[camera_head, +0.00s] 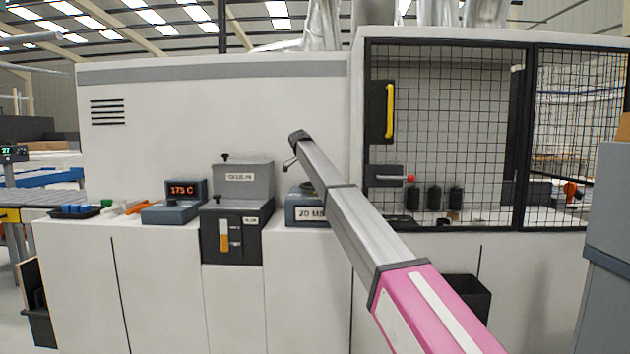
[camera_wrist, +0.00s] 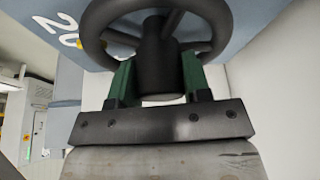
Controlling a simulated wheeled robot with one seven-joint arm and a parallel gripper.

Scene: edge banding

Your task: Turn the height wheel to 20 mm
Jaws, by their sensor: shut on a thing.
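The height wheel (camera_wrist: 92,28) is a dark spoked ring in the wrist view, with a thick dark cylinder (camera_wrist: 158,62) at its middle. My gripper (camera_wrist: 158,78) has one green finger on each side of this cylinder and is shut on it. My arm hides most of the wheel there, and my gripper cannot be made out. Part of the number, "20", also shows beside the wheel in the wrist view.
Left of the box stand a dark glue unit (camera_head: 212,235) and a control box (camera_head: 170,212) reading "175 C". A mesh guard door (camera_head: 450,120) with a yellow handle (camera_head: 389,110) is on the right. A dark bin (camera_head: 467,297) is below it.

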